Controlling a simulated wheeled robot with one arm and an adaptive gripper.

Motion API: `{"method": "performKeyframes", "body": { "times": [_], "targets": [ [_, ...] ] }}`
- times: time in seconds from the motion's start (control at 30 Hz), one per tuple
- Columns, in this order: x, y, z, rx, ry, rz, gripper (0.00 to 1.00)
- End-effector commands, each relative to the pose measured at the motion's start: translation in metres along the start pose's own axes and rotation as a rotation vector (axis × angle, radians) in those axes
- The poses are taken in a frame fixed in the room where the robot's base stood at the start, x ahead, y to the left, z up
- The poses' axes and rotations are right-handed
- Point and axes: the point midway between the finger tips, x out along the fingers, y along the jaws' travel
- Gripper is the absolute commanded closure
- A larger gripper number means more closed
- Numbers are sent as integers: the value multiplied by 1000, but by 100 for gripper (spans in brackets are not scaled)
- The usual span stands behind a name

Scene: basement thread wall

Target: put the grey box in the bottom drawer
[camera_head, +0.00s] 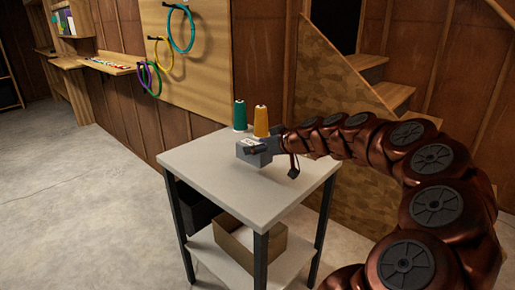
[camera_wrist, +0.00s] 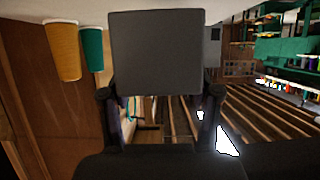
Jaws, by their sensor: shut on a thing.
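I cannot tell whether the box touches the tabletop. I cannot make out a bottom drawer in either view.
Beneath are a black bin (camera_head: 196,207) and an open cardboard box (camera_head: 240,243). Wooden stairs (camera_head: 390,92) stand behind; the concrete floor at left is clear.

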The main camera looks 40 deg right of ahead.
Motion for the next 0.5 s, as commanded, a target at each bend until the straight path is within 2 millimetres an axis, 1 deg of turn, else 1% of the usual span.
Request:
{"method": "performKeyframes", "body": {
  "times": [0.03,0.1,0.33,0.5],
  "targets": [
    [7,6,0,2,-3,-2,76],
    [15,14,-2,1,-3,-2,76],
    [37,37,-10,-1,-3,0,76],
    [46,48,-14,-1,-2,-1,76]
  ]
}}
